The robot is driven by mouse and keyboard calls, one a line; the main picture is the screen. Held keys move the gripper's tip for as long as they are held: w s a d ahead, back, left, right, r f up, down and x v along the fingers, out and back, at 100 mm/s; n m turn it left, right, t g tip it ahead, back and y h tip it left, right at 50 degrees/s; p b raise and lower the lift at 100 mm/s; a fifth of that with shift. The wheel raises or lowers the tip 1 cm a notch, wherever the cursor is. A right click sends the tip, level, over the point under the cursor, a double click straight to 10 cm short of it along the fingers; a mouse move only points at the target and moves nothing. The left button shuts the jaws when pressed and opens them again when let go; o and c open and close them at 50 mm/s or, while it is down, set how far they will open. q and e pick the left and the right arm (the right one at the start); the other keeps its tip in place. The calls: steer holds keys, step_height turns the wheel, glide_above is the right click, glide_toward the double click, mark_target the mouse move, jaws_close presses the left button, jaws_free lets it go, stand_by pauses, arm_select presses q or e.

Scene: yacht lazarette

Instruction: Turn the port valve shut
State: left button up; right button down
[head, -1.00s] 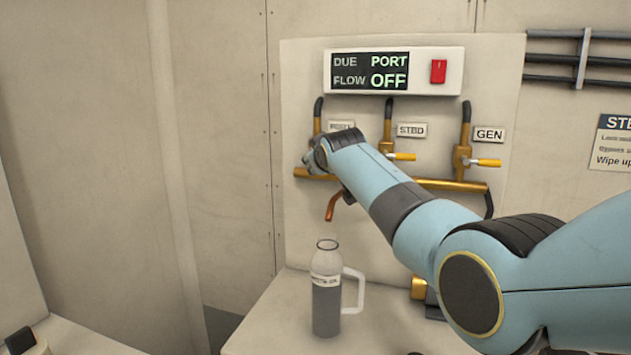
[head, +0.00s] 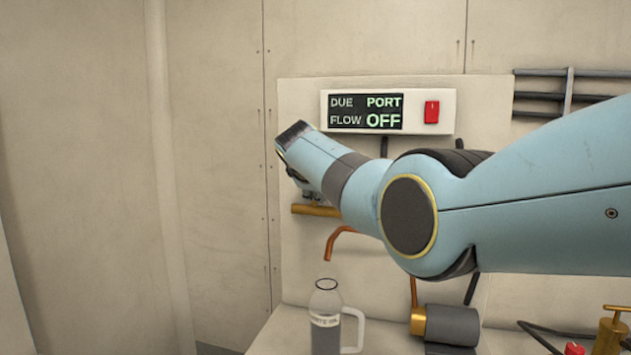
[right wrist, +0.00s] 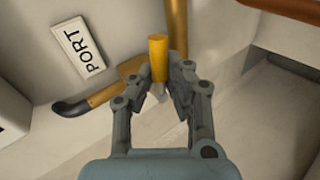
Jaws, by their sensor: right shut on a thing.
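The port valve's yellow handle (right wrist: 158,48) shows in the right wrist view, beside the PORT label (right wrist: 78,48) and a brass pipe with a dark hose end. My right gripper (right wrist: 166,82) is shut on this handle, its fingers on either side. In the head view my right arm hides the valve and most of the gripper. The display (head: 366,111) reads DUE PORT, FLOW OFF. My left gripper is not in view.
A red switch (head: 432,111) sits right of the display. A copper spout (head: 332,243) hangs above a clear jug (head: 325,305) with dark contents. Dark pipes (head: 540,97) run along the wall at upper right. My arm covers the other valves.

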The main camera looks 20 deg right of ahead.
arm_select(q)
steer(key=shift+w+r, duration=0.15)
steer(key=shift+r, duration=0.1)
arm_select(e)
steer(key=shift+a+r+n+g, duration=0.1)
steer(key=shift+n+g, duration=0.2)
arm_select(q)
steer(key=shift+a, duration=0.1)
arm_select(e)
steer(key=shift+h, duration=0.4)
steer(key=c, duration=1.3)
jaws_free()
steer(key=shift+r, duration=0.1)
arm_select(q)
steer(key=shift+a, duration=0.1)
arm_select(e)
steer(key=shift+o, duration=0.2)
steer(key=v, duration=0.7)
steer(key=shift+s+a, duration=0.15)
steer(key=shift+s, duration=0.05)
